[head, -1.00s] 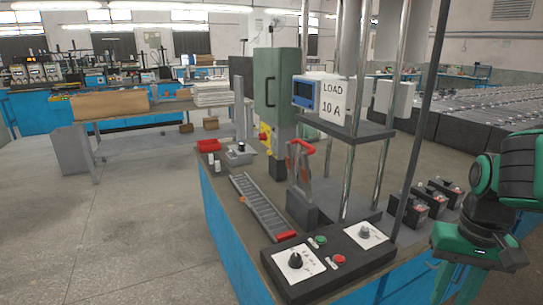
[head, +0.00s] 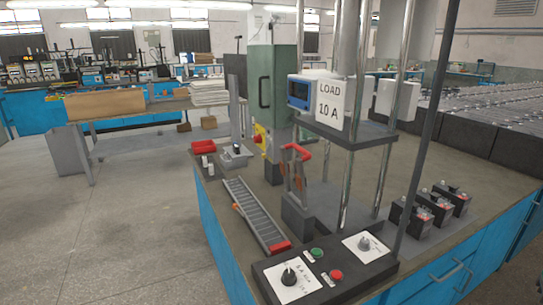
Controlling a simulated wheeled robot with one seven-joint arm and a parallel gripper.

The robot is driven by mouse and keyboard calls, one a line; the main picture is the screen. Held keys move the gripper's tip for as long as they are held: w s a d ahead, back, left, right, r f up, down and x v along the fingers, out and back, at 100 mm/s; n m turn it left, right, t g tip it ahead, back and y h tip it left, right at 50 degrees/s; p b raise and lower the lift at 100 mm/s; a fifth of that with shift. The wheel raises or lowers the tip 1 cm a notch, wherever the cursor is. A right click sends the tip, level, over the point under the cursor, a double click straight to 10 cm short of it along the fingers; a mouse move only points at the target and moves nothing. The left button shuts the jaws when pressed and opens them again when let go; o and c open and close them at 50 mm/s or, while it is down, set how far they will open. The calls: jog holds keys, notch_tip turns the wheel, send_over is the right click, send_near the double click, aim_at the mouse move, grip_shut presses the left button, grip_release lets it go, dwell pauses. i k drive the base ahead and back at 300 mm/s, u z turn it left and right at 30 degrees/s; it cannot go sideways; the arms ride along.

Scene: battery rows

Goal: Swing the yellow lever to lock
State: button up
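A small yellow part (head: 259,137), which looks like the yellow lever, sits low on the front of the green cabinet (head: 283,85), with a bit of red beside it. It is small in the head view, and I cannot tell its exact angle or whether it is locked. The cabinet stands at the back of the workbench, with a dark handle on its door. My gripper is not in view.
Open floor (head: 120,230) lies left.

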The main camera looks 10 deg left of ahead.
aim_at(264, 155)
jog(key=k, duration=1.25)
jog(key=u, duration=0.5)
jog(key=i, duration=2)
